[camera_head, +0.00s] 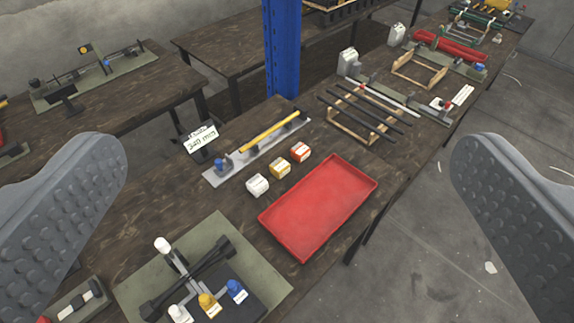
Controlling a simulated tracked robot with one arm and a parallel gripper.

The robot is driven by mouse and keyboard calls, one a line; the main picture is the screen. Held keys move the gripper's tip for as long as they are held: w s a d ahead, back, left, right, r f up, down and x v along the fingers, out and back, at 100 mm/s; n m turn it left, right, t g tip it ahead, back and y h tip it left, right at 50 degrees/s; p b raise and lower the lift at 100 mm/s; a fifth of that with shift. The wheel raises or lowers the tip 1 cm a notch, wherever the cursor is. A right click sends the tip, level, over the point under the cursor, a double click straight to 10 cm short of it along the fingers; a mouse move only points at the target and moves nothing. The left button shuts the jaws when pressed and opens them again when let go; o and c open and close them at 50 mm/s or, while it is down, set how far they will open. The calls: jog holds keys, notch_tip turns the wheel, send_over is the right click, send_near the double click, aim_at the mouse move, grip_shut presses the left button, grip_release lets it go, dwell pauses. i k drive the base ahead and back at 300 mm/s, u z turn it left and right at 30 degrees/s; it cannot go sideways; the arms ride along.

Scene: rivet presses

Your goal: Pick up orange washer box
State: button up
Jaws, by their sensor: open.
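The orange washer box (300,152) is a small orange-red box with a white label. It sits on the dark wooden bench, at the right end of a short row with a yellow box (280,167) and a white box (258,185). My gripper (288,185) is open, with one grey studded finger at each side of the view. The boxes show between the fingers but further off, and nothing is held.
A red tray (318,208) lies just right of the boxes. Behind them is a grey fixture with a yellow rod (270,132) and a "240 mm" sign (200,141). A blue post (283,50) rises behind the bench. A green mat (245,254) with a black fixture and bottles lies in front. Black rods (365,108) rest on a wooden rack at right.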

aim_at(300, 152)
jog(key=z, duration=0.5)
jog(key=k, duration=1.2)
jog(key=z, duration=0.95)
jog(key=i, duration=1.7)
jog(key=u, duration=0.55)
jog(key=i, duration=1.1)
jog(key=u, duration=0.95)
jog(key=i, duration=0.45)
jog(key=u, duration=0.2)
jog(key=k, duration=0.55)
jog(key=u, duration=0.05)
